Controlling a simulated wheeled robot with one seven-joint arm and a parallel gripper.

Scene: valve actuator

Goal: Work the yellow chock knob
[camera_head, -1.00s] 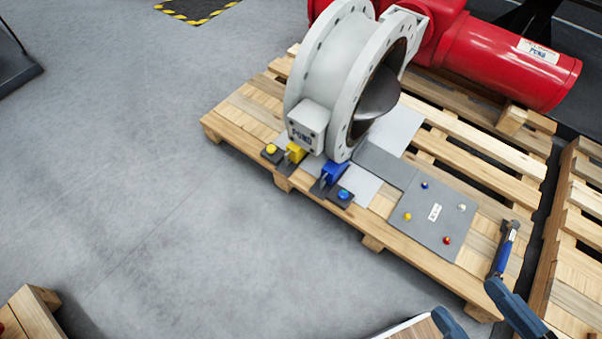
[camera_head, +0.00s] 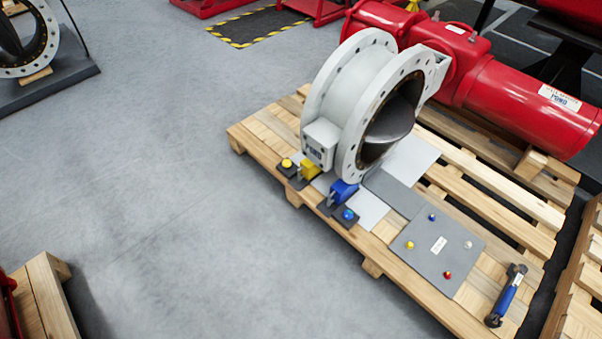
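The yellow knob (camera_head: 287,163) sits on a small dark plate at the front left edge of the wooden pallet. A yellow chock (camera_head: 309,171) stands just right of it, against the foot of the large pale grey valve (camera_head: 345,105). A blue chock (camera_head: 344,190) and a blue knob (camera_head: 348,215) on a similar dark plate are further right along the same edge. The valve is upright on the pallet. My gripper is not in view.
A grey panel (camera_head: 455,225) with several coloured knobs lies on the pallet (camera_head: 388,262). A blue-handled tool (camera_head: 507,296) lies near the pallet's right end. A red actuator (camera_head: 510,95) is behind.

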